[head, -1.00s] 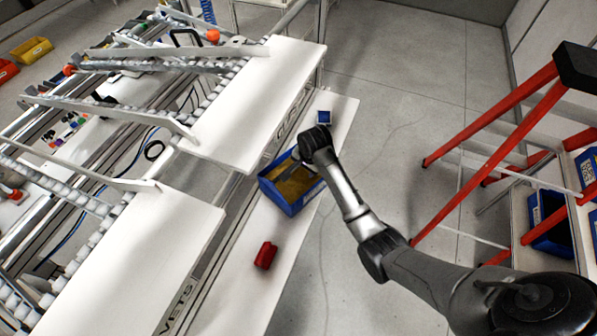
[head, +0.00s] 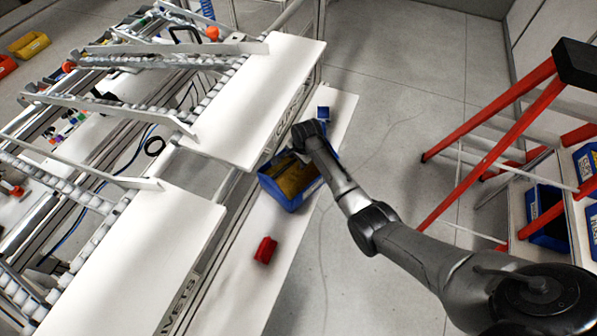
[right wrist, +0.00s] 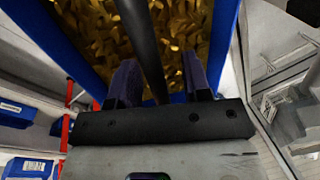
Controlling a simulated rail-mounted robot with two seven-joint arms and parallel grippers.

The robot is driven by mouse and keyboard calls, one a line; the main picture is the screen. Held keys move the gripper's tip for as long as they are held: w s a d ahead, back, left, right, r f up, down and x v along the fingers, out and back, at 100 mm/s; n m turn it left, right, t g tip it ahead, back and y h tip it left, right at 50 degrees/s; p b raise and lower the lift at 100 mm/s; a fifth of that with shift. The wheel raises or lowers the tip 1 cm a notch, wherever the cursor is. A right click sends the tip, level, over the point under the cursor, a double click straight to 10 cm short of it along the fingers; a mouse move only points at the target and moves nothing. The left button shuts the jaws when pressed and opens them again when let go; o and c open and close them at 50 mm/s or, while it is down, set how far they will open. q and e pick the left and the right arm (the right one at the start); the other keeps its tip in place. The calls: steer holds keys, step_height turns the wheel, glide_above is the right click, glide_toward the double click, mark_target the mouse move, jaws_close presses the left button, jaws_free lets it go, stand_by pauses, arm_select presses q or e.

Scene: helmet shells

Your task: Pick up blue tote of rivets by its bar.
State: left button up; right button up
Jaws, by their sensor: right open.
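The blue tote (head: 290,203) stands on the white lower shelf, with gold rivets (head: 292,177) inside. In the right wrist view its blue walls (right wrist: 222,40) frame the gold rivets (right wrist: 95,30). The dark bar (right wrist: 140,35) crosses over the rivets and runs between the fingers of my right gripper (right wrist: 160,85). The fingers are open, one on each side of the bar, with gaps showing. In the head view my right wrist covers the tote's far end and hides most of the gripper. My left gripper is not in view.
A red part (head: 265,250) lies on the shelf nearer than the tote. A small blue box (head: 323,114) stands beyond it. The white worktop (head: 255,100) borders the shelf on the left. A red ladder (head: 490,130) stands to the right, with open floor between.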

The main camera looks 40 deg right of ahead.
steer(key=shift+f, duration=0.25)
jaws_close()
stand_by(0.3)
steer(key=shift+w, duration=0.1)
stand_by(0.8)
